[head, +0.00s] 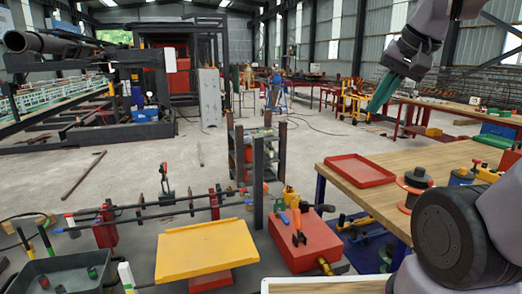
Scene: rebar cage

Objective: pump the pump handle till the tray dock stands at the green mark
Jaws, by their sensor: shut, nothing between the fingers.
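The tray dock looks to be the yellow tilted plate (206,248) on a red base, at the lower middle of the head view. Right of it stands a red box (308,247) with a brass fitting. An orange-handled, dark-ended piece (298,226) is on top; I cannot tell whether it is the pump handle. A white post with a green band (125,274) is left of the plate and may carry the green mark. The plate's height against it is unclear. My gripper (378,100), with teal fingers, is shut and empty, raised at the upper right, far from the box.
A wooden table (360,196) with a red tray (359,170) and dark spools (418,178) stands at the right. A dark rack post (257,180) rises behind the plate. Rods on red stands (105,228) and a dark bin (62,272) are at left.

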